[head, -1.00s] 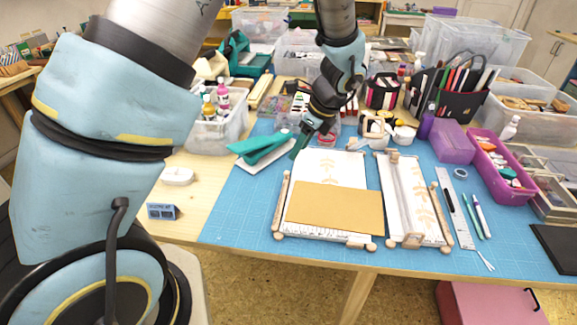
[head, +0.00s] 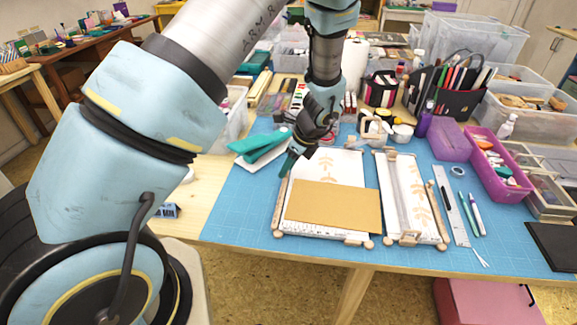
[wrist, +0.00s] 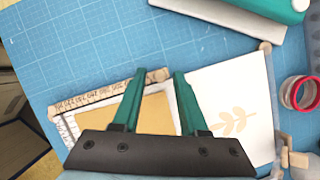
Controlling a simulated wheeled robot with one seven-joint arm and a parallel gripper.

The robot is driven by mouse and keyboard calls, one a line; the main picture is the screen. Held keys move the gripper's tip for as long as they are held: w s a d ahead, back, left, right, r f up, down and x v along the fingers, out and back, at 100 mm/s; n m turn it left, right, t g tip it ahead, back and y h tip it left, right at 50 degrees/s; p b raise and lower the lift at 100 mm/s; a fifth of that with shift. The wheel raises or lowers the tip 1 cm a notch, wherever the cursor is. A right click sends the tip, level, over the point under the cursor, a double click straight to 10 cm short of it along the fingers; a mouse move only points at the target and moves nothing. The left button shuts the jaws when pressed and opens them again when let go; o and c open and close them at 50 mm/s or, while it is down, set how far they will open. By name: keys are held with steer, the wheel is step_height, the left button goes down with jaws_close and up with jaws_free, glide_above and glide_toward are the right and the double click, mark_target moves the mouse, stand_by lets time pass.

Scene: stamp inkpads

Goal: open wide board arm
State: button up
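The wide board (head: 352,230) lies on the blue mat, with white paper bearing a leaf print and a tan sheet (head: 335,203) on it. A wooden bar (head: 279,207) with round knobs runs along its left side; it also shows in the wrist view (wrist: 95,96). I cannot tell which part is the hinged arm. My gripper (head: 288,168) is low at the board's far left corner. In the wrist view my gripper (wrist: 157,72) has its green fingers apart, with the bar's end knob (wrist: 160,75) appearing between the tips. Contact cannot be told.
A narrower board (head: 421,210) with wooden knobs lies to the right, beside a ruler (head: 452,205) and pens. A teal stapler-like tool (head: 262,146) is just left of my gripper. The mat's front left (head: 240,220) is clear.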

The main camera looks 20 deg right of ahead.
jaws_close()
stand_by(1.2)
